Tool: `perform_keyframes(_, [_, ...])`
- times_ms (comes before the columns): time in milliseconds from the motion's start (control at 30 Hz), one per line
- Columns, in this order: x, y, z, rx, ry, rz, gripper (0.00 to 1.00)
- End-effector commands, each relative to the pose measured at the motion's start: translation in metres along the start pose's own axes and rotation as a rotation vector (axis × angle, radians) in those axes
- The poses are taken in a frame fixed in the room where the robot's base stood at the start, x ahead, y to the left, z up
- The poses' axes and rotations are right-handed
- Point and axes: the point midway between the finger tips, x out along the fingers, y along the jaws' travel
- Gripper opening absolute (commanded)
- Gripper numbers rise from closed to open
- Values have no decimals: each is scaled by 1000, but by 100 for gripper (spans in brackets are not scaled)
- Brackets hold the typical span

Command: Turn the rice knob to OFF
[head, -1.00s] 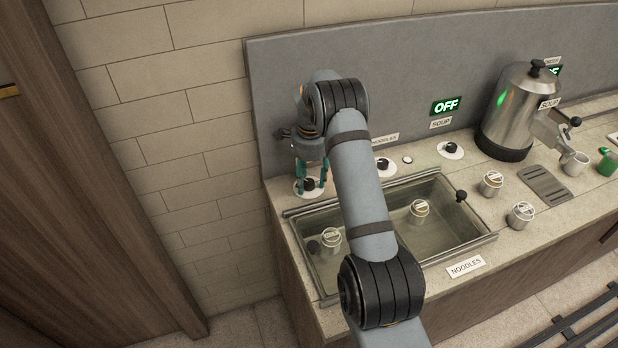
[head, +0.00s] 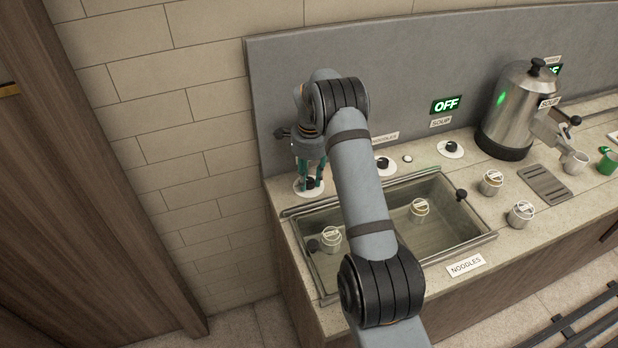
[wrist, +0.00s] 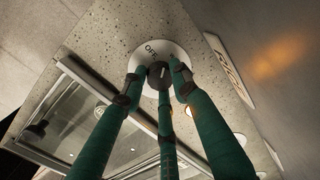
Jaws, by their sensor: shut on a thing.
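The leftmost knob is a small dark knob (wrist: 158,75) on a round white dial plate (wrist: 146,53), which has OFF printed near its edge in the wrist view. In the head view the dial plate (head: 301,191) sits at the counter's left back corner. My gripper (wrist: 156,84) points down, its teal fingers closed around the knob. In the head view my gripper (head: 310,182) covers much of the knob. A pale mark shows on the knob's top, but I cannot tell exactly where it points. A label (wrist: 230,66) beside the dial is slanted and hard to read.
The noodle basin (head: 458,240) with metal cups lies just in front. Other knobs (head: 385,165) (head: 451,149) stand to the right, below a green OFF display (head: 446,105). A soup pot (head: 507,110) stands further right. The grey back panel (head: 275,90) is close behind my gripper.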

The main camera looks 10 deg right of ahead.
Motion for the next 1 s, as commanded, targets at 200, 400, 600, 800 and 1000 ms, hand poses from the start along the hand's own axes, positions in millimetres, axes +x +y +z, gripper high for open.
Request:
perform_keyframes(200, [0,0,0,-15,-1,-1,2])
perform_keyframes(400, [1,0,0,-94,-5,-1,2])
perform_keyframes(600, [1,0,-1,-235,-12,-1,2])
perform_keyframes(800, [0,-1,-1,-384,-20,-2,2])
perform_keyframes(1000, [0,-1,-1,-504,-26,-1,2])
